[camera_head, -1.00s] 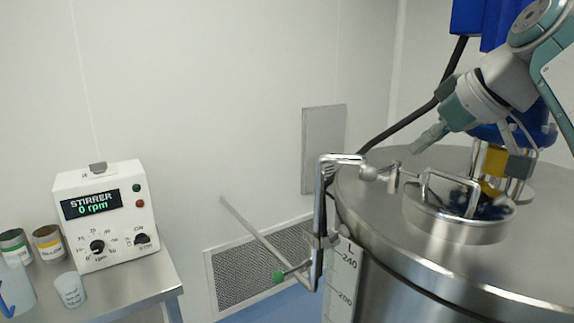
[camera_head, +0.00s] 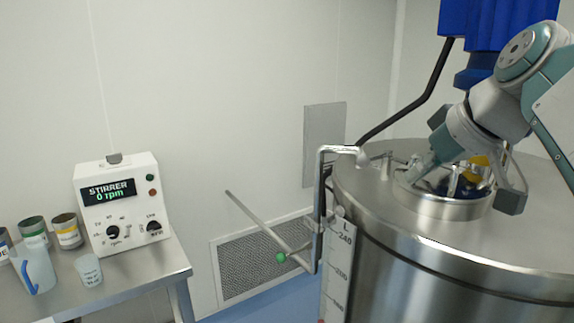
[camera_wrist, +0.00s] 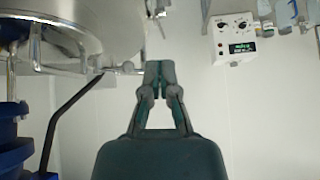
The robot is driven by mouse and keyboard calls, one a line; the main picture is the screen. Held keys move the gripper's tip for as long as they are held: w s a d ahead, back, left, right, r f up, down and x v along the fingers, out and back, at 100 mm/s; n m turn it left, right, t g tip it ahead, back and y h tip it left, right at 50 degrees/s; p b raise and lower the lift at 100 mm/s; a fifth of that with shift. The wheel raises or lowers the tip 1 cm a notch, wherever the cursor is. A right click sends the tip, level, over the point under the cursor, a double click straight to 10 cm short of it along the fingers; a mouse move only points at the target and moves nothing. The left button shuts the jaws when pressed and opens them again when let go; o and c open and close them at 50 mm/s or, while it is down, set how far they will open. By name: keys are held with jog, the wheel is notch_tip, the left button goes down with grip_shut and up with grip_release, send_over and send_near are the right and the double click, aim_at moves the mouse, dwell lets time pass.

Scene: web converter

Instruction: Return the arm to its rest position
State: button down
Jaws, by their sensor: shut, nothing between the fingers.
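My arm reaches in from the right in the head view. My gripper (camera_head: 416,172) points down and left, in front of or just above the round hatch (camera_head: 440,208) on the tank lid. I cannot tell whether it touches the rim. In the wrist view my gripper (camera_wrist: 160,68) is shut, with its fingertips together and nothing between them. The steel tank (camera_head: 450,255) fills the right side of the head view. Part of it also shows at the upper left of the wrist view (camera_wrist: 105,25).
A bent steel pipe (camera_head: 322,190) with a green-tipped handle stands at the tank's left side. A blue mixer drive (camera_head: 490,40) hangs close to my arm. The stirrer control box (camera_head: 124,208) reads 0 rpm on a side table with cans and cups. The wall area between is open.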

jog(key=s+a+f+m+h, duration=0.1)
jog(key=s+f, duration=0.4)
jog(key=f, duration=0.4)
jog(key=s+a+f+m+h, duration=0.1)
jog(key=s+f, duration=0.3)
jog(key=f, duration=0.5)
jog(key=s+a+f+m+g+h, duration=0.1)
jog(key=s+f+m, duration=0.2)
jog(key=f, duration=0.6)
jog(key=s, duration=0.2)
jog(key=shift+s+a+h, duration=0.15)
jog(key=shift+s+h, duration=0.15)
jog(key=shift+h, duration=0.1)
jog(key=shift+f, duration=0.1)
